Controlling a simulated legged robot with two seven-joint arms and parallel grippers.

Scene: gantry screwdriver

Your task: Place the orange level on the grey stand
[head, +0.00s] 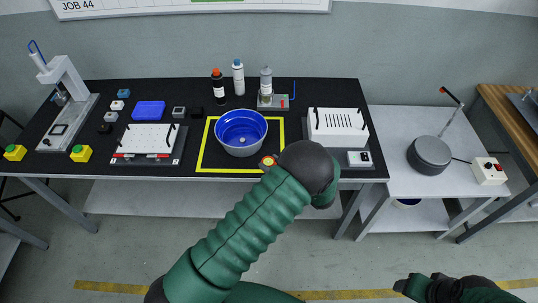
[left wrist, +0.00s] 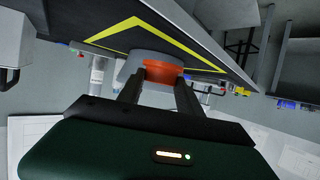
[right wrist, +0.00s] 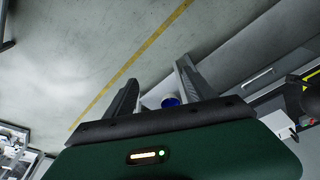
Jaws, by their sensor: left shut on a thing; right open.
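Which thing is the grey stand is not certain. A small grey base (head: 273,103) with a white bottle stands at the back of the table. A grey round block (head: 429,155) stands on the side table. My right gripper (head: 415,287) is open and empty, low at the right.
Yellow tape (head: 205,150) frames the bowl. A white slotted rack (head: 338,127) stands right of it, and a white board (head: 148,138) and a grey press (head: 70,95) stand left. Bottles (head: 238,76) stand behind. A control box (head: 489,170) sits on the side table.

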